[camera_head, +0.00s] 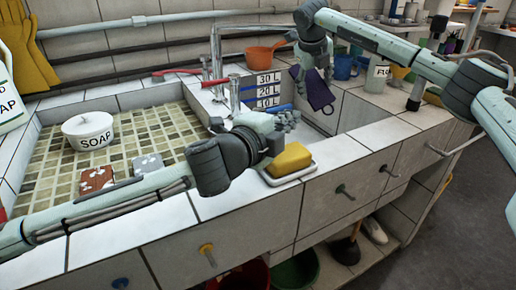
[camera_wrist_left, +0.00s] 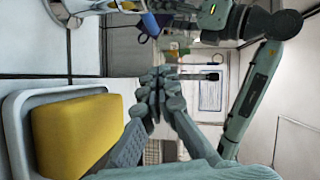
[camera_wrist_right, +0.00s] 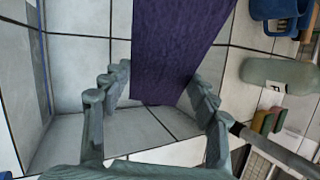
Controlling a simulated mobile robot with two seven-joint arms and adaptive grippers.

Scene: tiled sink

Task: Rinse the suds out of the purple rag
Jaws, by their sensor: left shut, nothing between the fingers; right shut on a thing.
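The purple rag (camera_head: 318,92) hangs in the grasp of my right gripper (camera_head: 318,72), above the right part of the sink basin. In the right wrist view the rag (camera_wrist_right: 175,50) spreads between the fingers (camera_wrist_right: 162,95), and I see no clear suds on the visible cloth. The tap (camera_head: 217,65) stands left of the rag, at the back of the sink. My left gripper (camera_head: 291,119) is shut and empty over the front of the basin, just behind the yellow sponge. In the left wrist view its fingers (camera_wrist_left: 158,85) are together. My left arm hides part of the basin.
The yellow sponge (camera_head: 291,159) sits in a white dish (camera_head: 312,170) on the front ledge. The basin wall has litre marks (camera_head: 265,90). An orange scoop (camera_head: 264,53), blue mug (camera_head: 343,67) and bottle (camera_head: 377,75) stand behind. A soap bowl (camera_head: 88,130) is at left.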

